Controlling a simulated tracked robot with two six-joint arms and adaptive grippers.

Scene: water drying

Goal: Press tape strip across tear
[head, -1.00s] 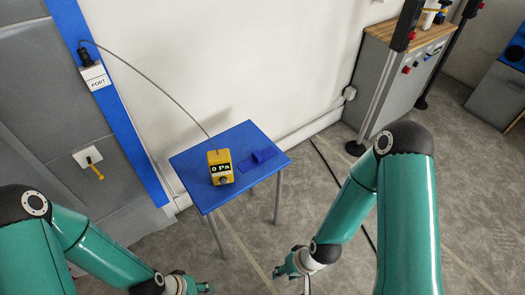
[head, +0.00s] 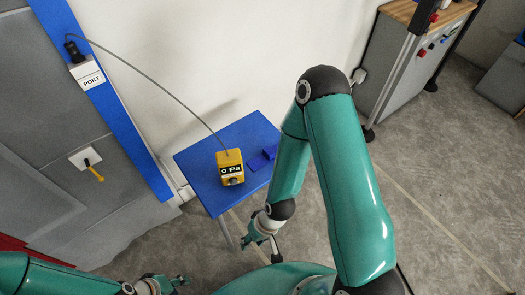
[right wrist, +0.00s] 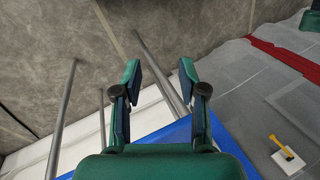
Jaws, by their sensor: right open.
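A small dark blue piece (head: 262,158) lies on the blue table beside the yellow gauge; I cannot tell whether it is the tape strip. I cannot make out a tear in the grey sheeting (head: 60,150) on the left. My right gripper (head: 258,228) is in front of the table, low and apart from the blue piece. In the right wrist view it (right wrist: 160,68) is open, with nothing between its fingers. My left gripper (head: 172,284) is at the bottom left, away from the table; its finger opening is too small to judge.
The yellow gauge (head: 230,168) reads "0 Pa" and stands on the blue table (head: 200,160). Its hose (head: 158,85) runs to the port (head: 88,76). A red band (right wrist: 280,56) crosses the grey sheeting. Open floor lies right.

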